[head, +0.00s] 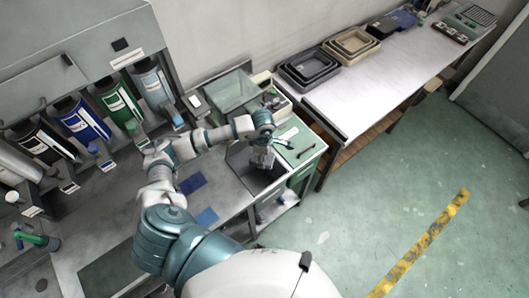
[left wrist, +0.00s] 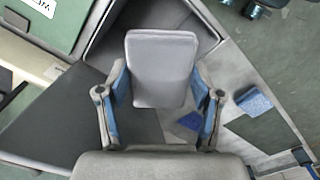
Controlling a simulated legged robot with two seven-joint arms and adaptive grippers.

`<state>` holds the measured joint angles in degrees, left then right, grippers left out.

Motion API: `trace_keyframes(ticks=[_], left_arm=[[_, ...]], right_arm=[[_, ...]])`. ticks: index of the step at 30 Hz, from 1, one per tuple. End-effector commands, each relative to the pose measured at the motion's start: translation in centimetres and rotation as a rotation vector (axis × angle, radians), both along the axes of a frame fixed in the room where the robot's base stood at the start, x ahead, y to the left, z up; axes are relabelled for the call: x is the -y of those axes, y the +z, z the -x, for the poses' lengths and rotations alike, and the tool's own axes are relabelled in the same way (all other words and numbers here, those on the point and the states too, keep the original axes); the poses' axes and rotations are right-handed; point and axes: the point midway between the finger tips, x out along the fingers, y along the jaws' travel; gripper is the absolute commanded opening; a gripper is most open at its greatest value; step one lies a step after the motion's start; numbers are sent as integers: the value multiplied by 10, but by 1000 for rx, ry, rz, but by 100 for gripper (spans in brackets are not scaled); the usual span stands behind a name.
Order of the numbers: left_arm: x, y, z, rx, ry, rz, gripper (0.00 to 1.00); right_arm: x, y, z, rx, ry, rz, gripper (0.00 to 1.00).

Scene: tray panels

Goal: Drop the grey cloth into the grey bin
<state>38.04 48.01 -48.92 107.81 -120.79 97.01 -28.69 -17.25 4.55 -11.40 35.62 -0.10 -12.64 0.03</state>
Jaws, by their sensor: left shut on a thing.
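My left gripper (left wrist: 160,88) is shut on the grey cloth (left wrist: 162,68), a flat pale-grey piece between the two blue-lined fingers. In the head view, my left gripper (head: 262,160) points down at the right end of the counter, and the cloth is hard to make out there. The grey bin (left wrist: 208,34) is an open box with grey walls and a dark inside, beneath and beyond the cloth in the wrist view. Its dark opening also shows beside the gripper in the head view (head: 240,158), partly covered by my arm. My right gripper is not in view.
Blue pieces (head: 192,184) lie on the grey counter left of the gripper. A green-topped surface (head: 301,146) with small tools adjoins the bin on the right. Nested trays (head: 309,67) sit on the white table (head: 375,88).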

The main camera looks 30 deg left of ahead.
Motion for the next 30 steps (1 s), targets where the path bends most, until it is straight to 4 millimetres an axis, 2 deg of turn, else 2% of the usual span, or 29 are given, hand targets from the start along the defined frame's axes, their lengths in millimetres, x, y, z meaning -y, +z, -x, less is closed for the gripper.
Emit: trace_keyframes(ticks=[8, 18, 23, 30], left_arm=[[0, -22, 1, -2, 2, 0, 36], [2, -61, 1, -2, 0, -2, 36], [1, -69, 0, -1, -1, -1, 36], [0, -69, 1, -1, -1, -1, 36]], right_arm=[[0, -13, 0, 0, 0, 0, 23], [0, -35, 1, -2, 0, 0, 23], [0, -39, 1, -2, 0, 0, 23], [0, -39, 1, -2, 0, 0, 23]])
